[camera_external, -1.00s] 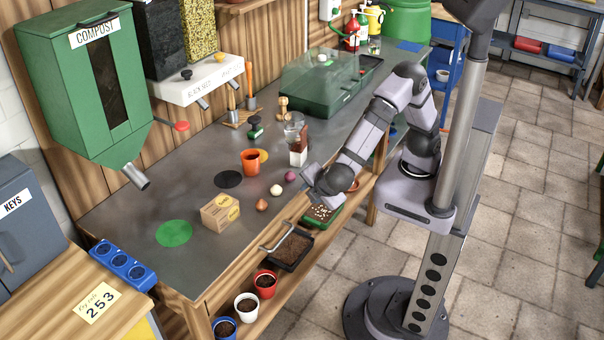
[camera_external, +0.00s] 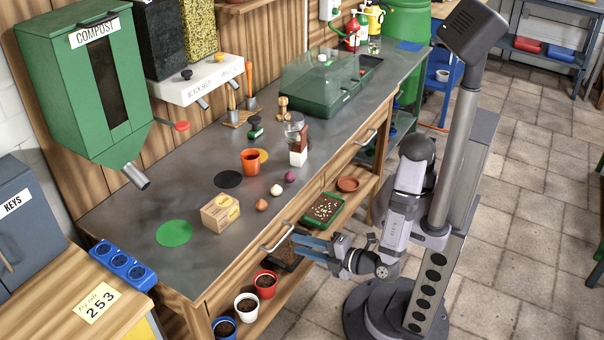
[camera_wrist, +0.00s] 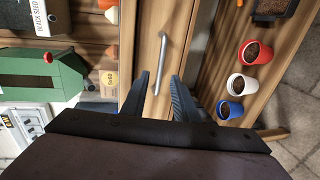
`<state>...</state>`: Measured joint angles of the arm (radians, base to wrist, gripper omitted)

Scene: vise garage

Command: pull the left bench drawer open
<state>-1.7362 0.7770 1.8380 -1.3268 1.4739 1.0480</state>
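The left bench drawer (camera_external: 238,263) is in the wooden front of the workbench and looks shut. Its metal bar handle (camera_external: 277,238) shows at the drawer front, and in the wrist view the handle (camera_wrist: 159,62) lies ahead of and between my fingertips. My gripper (camera_external: 297,245) is low in front of the bench, close to the handle, with its blue-grey fingers pointing at the drawer. In the wrist view my gripper (camera_wrist: 161,78) is open, its two fingers apart with nothing held. Whether the fingertips reach around the bar is hard to tell.
A second drawer handle (camera_external: 367,137) is farther right. The lower shelf holds red (camera_external: 265,283), white (camera_external: 247,306) and blue pots and a seed tray (camera_external: 324,209). A box (camera_external: 220,212), orange cup (camera_external: 250,161) and bulbs stand on the benchtop. Floor before the bench is clear.

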